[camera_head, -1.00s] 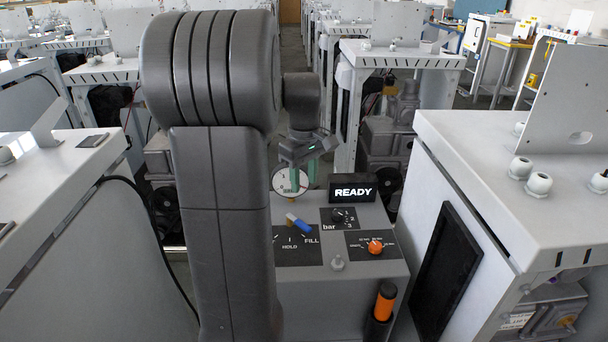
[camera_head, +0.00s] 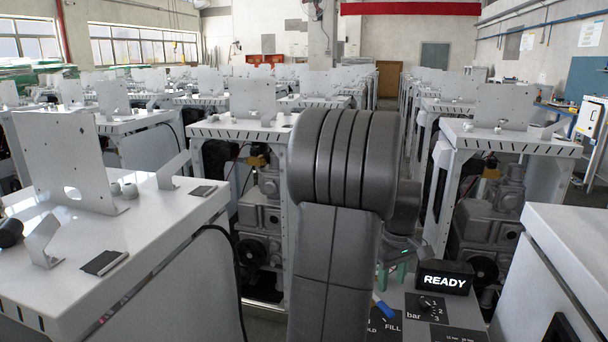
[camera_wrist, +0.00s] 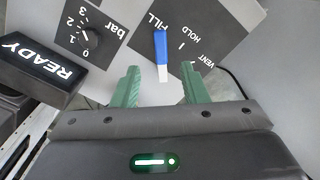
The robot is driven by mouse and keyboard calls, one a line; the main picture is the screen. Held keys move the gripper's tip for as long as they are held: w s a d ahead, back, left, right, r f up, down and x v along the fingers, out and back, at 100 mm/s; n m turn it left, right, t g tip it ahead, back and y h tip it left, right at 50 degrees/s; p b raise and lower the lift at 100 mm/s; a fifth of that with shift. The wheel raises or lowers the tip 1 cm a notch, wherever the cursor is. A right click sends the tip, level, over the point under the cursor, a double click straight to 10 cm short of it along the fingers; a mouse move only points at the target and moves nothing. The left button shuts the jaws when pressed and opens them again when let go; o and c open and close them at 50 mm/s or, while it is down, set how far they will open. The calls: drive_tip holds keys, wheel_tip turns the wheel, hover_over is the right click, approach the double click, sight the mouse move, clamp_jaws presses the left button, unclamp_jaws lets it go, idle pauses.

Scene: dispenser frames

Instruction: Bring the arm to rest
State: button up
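My gripper (camera_wrist: 160,68) is open and empty. Its two green fingers stand apart in the wrist view, above the dispenser's top panel. In the head view my gripper (camera_head: 394,268) shows only partly beside my dark grey arm, left of the READY display (camera_head: 445,278). The display also shows in the wrist view (camera_wrist: 38,70). A lever with a blue grip and white end (camera_wrist: 161,48) appears between the fingertips. I see no contact with it. In the head view the lever (camera_head: 383,305) is partly hidden by my arm.
A bar knob (camera_head: 425,303) sits on the panel below the display. A white cabinet (camera_head: 580,250) stands close at right, and another (camera_head: 150,240) at left. Rows of similar frames fill the hall behind. My arm hides part of the panel.

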sight(384, 309)
wheel_tip(384, 309, down, 8)
drive_tip(key=shift+r, duration=0.1)
idle(0.5)
wheel_tip(384, 309, up, 13)
wheel_tip(384, 309, down, 13)
drive_tip(key=shift+s+f, duration=0.1)
drive_tip(key=shift+f, duration=0.1)
drive_tip(key=shift+a+r+m, duration=0.1)
drive_tip(key=shift+a+m, duration=0.05)
drive_tip(key=shift+m, duration=0.15)
drive_tip(key=shift+s+a+m, duration=0.1)
drive_tip(key=shift+a+m, duration=0.2)
drive_tip(key=shift+m, duration=0.4)
drive_tip(key=shift+a+r, duration=0.1)
